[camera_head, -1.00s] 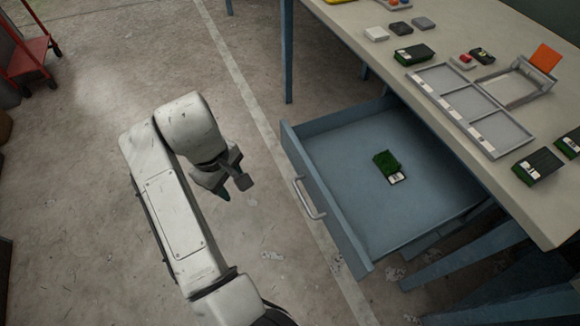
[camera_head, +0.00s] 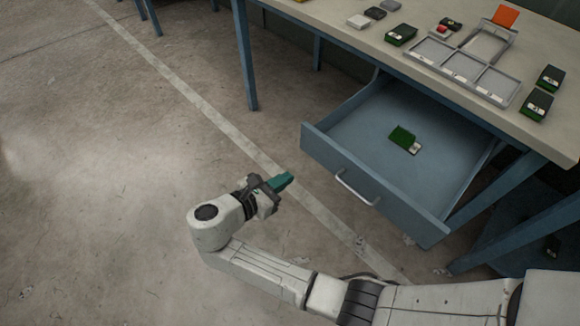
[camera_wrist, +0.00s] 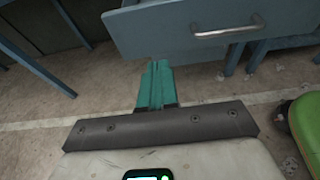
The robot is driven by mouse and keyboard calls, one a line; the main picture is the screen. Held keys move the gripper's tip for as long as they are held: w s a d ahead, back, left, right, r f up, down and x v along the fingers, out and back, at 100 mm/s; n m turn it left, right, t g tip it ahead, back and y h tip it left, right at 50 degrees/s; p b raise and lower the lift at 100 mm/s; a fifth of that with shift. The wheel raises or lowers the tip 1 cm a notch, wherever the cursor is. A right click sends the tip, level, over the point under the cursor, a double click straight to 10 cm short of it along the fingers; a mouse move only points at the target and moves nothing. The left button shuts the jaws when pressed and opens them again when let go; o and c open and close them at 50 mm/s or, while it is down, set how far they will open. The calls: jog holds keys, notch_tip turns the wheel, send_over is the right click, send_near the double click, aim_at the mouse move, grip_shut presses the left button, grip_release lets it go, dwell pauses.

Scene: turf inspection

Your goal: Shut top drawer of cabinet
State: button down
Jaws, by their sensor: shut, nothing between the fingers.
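The blue-grey top drawer (camera_head: 370,180) hangs open under the bench in the head view. A green turf sample with a white label (camera_head: 404,140) lies inside it. The drawer front carries a silver bar handle (camera_head: 355,189), also seen at the upper right of the wrist view (camera_wrist: 228,29). My gripper (camera_head: 284,181), with teal fingers, is shut and empty. It is in front of the drawer, to the left of the handle and apart from it. In the wrist view its fingers (camera_wrist: 156,84) point toward the drawer front (camera_wrist: 150,30).
The bench top (camera_head: 400,62) holds a grey divided tray (camera_head: 464,68), dark green-sided boxes (camera_head: 537,103), small blocks and an orange card (camera_head: 505,15). Blue bench legs (camera_head: 245,60) stand left and right of the drawer. The concrete floor (camera_head: 110,190) to the left is clear.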

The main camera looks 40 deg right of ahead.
aim_at(326, 153)
jog(key=x, duration=1.2)
jog(key=shift+d+r+b, duration=0.3)
jog(key=shift+r, duration=0.05)
jog(key=shift+d, duration=0.4)
jog(key=shift+d, duration=0.1)
jog(key=d+p, duration=0.1)
jog(key=d, duration=1.2)
jog(key=shift+w+d, duration=0.1)
jog(key=shift+d, duration=0.1)
jog(key=d+b, duration=0.2)
jog(key=d, duration=0.5)
jog(key=d+b, duration=0.2)
jog(key=d, duration=0.4)
jog(key=d+b, duration=0.2)
jog(key=d, duration=0.5)
jog(key=shift+w+d, duration=0.3)
jog(key=shift+w, duration=0.1)
jog(key=shift+d+b, duration=0.3)
jog(key=shift+b, duration=0.05)
jog(key=shift+w+d+r, duration=0.15)
jog(key=shift+d+r, duration=0.1)
jog(key=shift+r, duration=0.05)
